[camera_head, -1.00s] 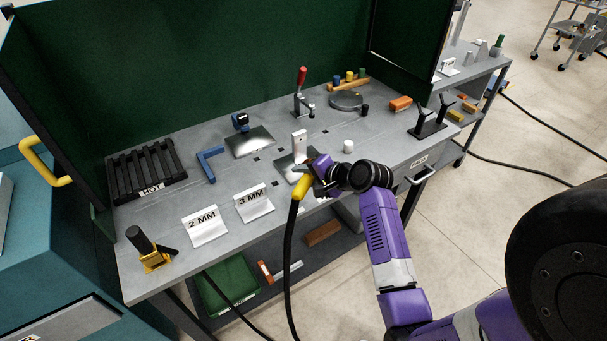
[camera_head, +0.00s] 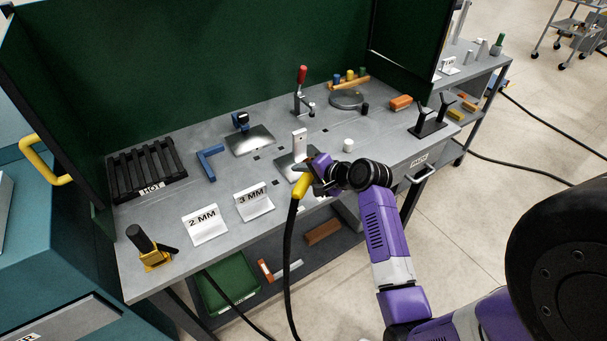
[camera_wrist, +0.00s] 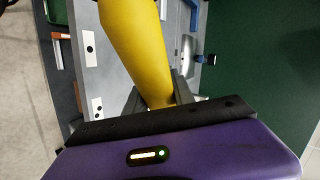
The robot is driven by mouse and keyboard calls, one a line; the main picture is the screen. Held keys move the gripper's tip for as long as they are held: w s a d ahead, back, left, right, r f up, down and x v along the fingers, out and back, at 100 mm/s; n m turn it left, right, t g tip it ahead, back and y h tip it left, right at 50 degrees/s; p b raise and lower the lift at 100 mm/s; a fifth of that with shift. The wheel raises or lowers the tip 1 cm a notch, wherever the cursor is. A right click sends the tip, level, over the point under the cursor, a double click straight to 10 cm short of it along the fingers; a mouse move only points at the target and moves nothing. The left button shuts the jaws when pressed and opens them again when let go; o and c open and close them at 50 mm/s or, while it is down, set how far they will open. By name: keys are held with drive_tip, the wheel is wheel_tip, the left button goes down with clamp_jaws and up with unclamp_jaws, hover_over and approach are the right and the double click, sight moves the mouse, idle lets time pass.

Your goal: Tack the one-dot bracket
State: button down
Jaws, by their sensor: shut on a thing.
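My gripper (camera_head: 316,174) is shut on a yellow torch (camera_head: 302,186) at the front of the bench, its black cable hanging over the edge. The torch (camera_wrist: 140,45) fills the middle of the wrist view between my fingers. Just behind it in the head view stands a pale upright piece (camera_head: 299,143) on a flat metal plate (camera_head: 285,163). My gripper and the torch partly hide that plate. A second metal plate (camera_head: 255,144) has a dark blue block (camera_head: 240,121) at its back. A one-dot white marker (camera_wrist: 90,49) and a two-dot marker (camera_wrist: 97,107) show in the wrist view. I cannot tell the torch tip's contact.
The signs 2 MM (camera_head: 205,228) and 3 MM (camera_head: 254,204) stand along the front. A HOT rack (camera_head: 135,178), blue square (camera_head: 207,166), red-handled clamp (camera_head: 300,90) and black forked stand (camera_head: 428,126) surround the work. A small white cylinder (camera_head: 348,145) stands close to my gripper.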

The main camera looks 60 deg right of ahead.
sight(310, 174)
drive_tip(key=shift+w+d+f, duration=0.15)
drive_tip(key=shift+w+f, duration=0.05)
drive_tip(key=shift+w, duration=0.05)
idle(2.5)
drive_tip(key=shift+s+r+p, duration=0.15)
drive_tip(key=shift+r+p, duration=0.15)
drive_tip(key=shift+p, duration=0.25)
idle(0.4)
drive_tip(key=r+p, duration=0.1)
drive_tip(key=s+a+r+p, duration=0.1)
drive_tip(key=p, duration=0.1)
drive_tip(key=shift+s+a+r, duration=0.1)
drive_tip(key=shift+s+r, duration=0.05)
drive_tip(key=shift+s, duration=0.15)
drive_tip(key=shift+a+v, duration=0.2)
drive_tip(key=shift+v, duration=1)
drive_tip(key=shift+w, duration=0.1)
